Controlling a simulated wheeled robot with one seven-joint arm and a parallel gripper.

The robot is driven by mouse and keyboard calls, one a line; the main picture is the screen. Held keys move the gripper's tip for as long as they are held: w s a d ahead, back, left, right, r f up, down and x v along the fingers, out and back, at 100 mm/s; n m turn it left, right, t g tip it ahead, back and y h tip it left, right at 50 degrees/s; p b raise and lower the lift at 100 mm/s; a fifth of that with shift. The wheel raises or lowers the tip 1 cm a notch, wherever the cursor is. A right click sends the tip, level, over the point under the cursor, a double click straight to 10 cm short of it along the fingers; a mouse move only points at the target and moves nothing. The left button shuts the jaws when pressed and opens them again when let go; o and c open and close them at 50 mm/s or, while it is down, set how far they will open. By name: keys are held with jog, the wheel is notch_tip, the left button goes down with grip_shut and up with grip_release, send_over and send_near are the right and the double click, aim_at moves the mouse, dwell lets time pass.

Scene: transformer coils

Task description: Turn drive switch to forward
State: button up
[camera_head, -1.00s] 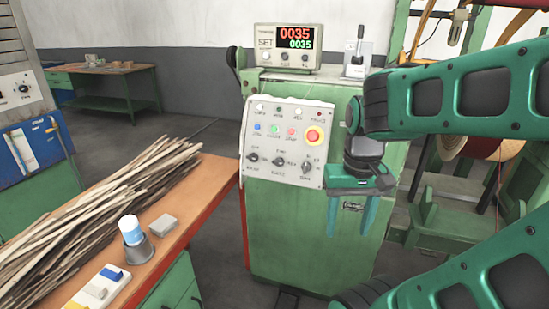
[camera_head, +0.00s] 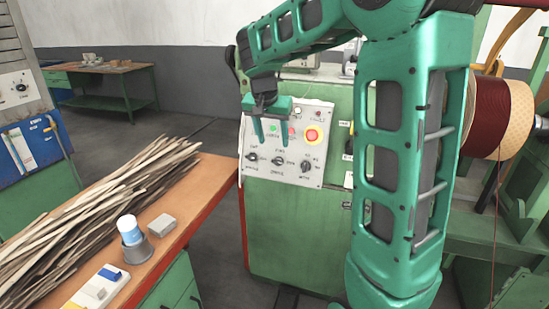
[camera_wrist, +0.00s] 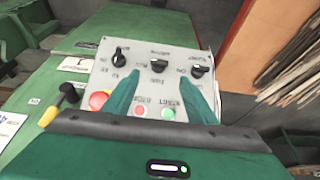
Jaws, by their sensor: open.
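The grey control panel (camera_head: 320,150) is on the front of the green machine and carries three black rotary switches in its lower row. The left switch (camera_head: 252,156), middle switch (camera_head: 278,160) and right switch (camera_head: 306,166) all show. Their labels are too small to read surely, so I cannot tell which is the drive switch. My gripper (camera_head: 273,144) is open and empty in front of the panel, fingers pointing down, just above the middle switch. In the wrist view, the panel appears upside down, with the middle switch (camera_wrist: 157,65) between and just beyond the fingertips (camera_wrist: 157,75). Contact is not visible.
A red emergency button (camera_head: 312,136) is right of my gripper, and a green button (camera_head: 273,129) shows between its fingers. A workbench (camera_head: 204,185) with wooden strips (camera_head: 100,205) stands at left. My arm hides part of the machine's right side.

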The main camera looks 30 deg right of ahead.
aim_at(277, 160)
jog(key=x, duration=0.9)
jog(key=shift+f, duration=0.1)
jog(key=c, duration=1.1)
